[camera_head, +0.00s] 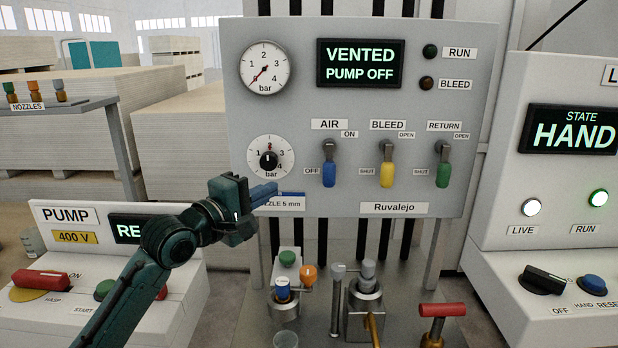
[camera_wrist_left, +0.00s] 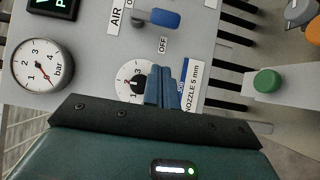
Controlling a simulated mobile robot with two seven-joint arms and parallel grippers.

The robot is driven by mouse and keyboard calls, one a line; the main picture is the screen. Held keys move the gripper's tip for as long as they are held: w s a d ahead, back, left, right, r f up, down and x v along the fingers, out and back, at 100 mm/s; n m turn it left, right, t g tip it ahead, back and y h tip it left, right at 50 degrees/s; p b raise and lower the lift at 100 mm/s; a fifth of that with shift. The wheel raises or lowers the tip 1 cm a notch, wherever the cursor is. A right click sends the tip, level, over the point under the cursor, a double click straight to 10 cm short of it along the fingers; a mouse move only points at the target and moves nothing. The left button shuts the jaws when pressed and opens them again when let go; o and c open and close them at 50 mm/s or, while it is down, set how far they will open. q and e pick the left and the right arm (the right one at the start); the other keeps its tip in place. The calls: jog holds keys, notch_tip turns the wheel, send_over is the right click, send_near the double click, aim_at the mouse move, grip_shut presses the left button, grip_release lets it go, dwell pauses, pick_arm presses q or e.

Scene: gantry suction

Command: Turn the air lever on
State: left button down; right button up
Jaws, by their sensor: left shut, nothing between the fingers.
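The air lever (camera_head: 329,172) has a blue handle and hangs straight down on the grey panel, under the AIR label. Its handle end is beside the OFF label; the ON label is up and to its right. It also shows in the left wrist view (camera_wrist_left: 160,18), near the top. My left gripper (camera_head: 265,193) is shut and empty, left of and a little below the blue handle, apart from it. Its blue fingers (camera_wrist_left: 164,87) show in the left wrist view in front of the lower dial. My right gripper is not in view.
The yellow bleed lever (camera_head: 387,174) and green return lever (camera_head: 443,174) hang down to the right. The pressure regulator knob (camera_head: 268,161) is close above my left gripper. The display (camera_head: 360,64) reads VENTED, PUMP OFF. Valve fittings (camera_head: 364,296) stand below the panel.

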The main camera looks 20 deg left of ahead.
aim_at(329, 163)
pick_arm(q)
jog(key=w+d+p, duration=0.2)
jog(key=w+d, duration=0.4)
jog(key=w, duration=0.2)
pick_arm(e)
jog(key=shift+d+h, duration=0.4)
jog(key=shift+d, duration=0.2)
pick_arm(q)
jog(key=shift+a+f, duration=0.1)
jog(key=shift+f, duration=0.05)
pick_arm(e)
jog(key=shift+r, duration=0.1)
